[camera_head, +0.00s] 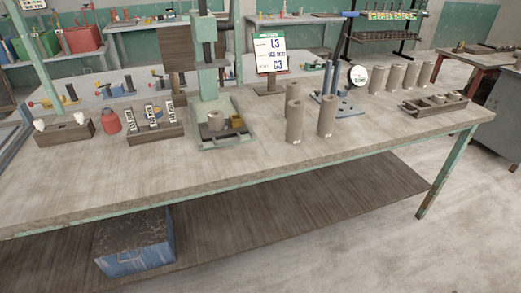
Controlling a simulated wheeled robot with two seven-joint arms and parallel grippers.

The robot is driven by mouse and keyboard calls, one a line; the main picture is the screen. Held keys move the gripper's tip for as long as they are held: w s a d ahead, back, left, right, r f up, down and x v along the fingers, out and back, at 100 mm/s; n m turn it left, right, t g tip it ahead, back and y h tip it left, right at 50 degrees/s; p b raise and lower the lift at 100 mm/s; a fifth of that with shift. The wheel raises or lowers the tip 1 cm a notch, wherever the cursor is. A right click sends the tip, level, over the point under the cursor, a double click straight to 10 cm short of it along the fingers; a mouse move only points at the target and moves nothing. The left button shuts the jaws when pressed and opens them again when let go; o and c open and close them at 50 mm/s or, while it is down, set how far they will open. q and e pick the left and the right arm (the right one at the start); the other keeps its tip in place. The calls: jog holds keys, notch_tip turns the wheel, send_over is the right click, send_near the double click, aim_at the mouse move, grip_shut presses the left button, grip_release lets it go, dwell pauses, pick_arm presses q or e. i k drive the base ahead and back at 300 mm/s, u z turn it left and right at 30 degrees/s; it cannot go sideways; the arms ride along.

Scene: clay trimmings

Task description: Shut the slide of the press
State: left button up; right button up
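The green press (206,60) stands on the workbench left of the middle, with an upright column and a flat green base. A dark slide (208,134) lies low at the front of the press, over the base. A grey-brown clay cylinder (216,120) stands at the slide, and a small tan block (236,120) sits to its right. From here I cannot tell how far the slide is out. Neither of my grippers is in view.
Clay cylinders (326,116) stand right of the press, with more (394,78) farther back. A sign (270,52) and dial gauge (357,76) stand behind. Racks (153,124) and a red bottle (111,121) are left. The workbench (130,178) is clear along its front. A blue bin (136,250) sits below.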

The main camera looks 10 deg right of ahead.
aim_at(234, 126)
jog(key=z, duration=0.2)
jog(key=k, duration=0.3)
jog(key=u, duration=0.7)
jog(key=i, duration=1.1)
jog(key=z, duration=0.2)
